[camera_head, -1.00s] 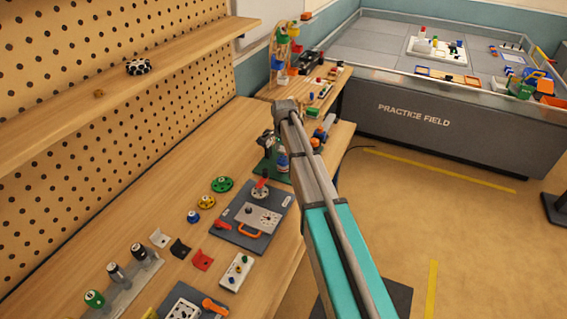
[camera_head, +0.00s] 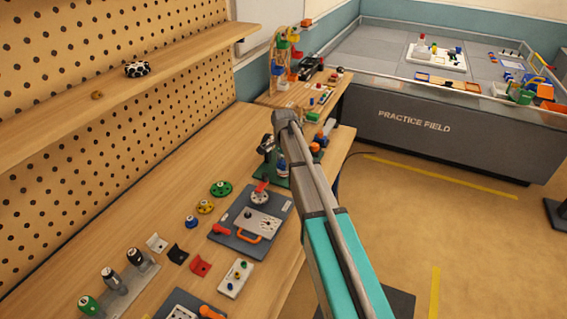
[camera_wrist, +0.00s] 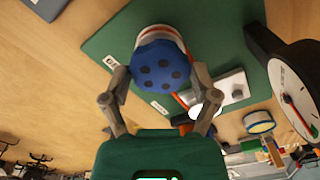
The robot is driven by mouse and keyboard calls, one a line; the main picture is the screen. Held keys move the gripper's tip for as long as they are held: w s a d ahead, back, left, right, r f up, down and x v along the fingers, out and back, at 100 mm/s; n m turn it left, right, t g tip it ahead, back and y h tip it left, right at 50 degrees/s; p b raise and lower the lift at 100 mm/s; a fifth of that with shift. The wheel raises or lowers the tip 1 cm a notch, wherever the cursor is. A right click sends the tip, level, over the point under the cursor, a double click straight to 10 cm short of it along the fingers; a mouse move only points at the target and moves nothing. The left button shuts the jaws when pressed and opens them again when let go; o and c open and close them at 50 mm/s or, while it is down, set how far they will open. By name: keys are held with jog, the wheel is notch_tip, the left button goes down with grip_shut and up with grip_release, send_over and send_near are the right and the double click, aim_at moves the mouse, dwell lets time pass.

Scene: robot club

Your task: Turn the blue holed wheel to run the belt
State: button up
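The blue holed wheel (camera_wrist: 160,66) shows large in the upper middle of the wrist view, its dark holes facing the camera. A white and orange band shows behind its far edge. It stands on a green board (camera_wrist: 112,38), which also shows in the head view (camera_head: 270,176). My gripper (camera_wrist: 161,74) is open, with one finger on each side of the wheel. Narrow gaps seem to show between fingers and wheel; I cannot tell if either touches. An orange-red strip, perhaps the belt, runs from the wheel toward a white block (camera_wrist: 232,87). In the head view my arm hides much of this.
A dial gauge (camera_wrist: 294,98) stands close on the right in the wrist view. A grey board with an orange handle (camera_head: 249,222) and a green disc (camera_head: 221,188) lie nearer on the bench. A pegboard wall (camera_head: 100,120) and shelf run along the left.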

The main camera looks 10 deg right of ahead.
jog(key=c, duration=0.5)
jog(key=shift+n, duration=0.6)
jog(key=o, duration=1)
jog(key=shift+o, duration=0.2)
jog(key=shift+m, duration=0.5)
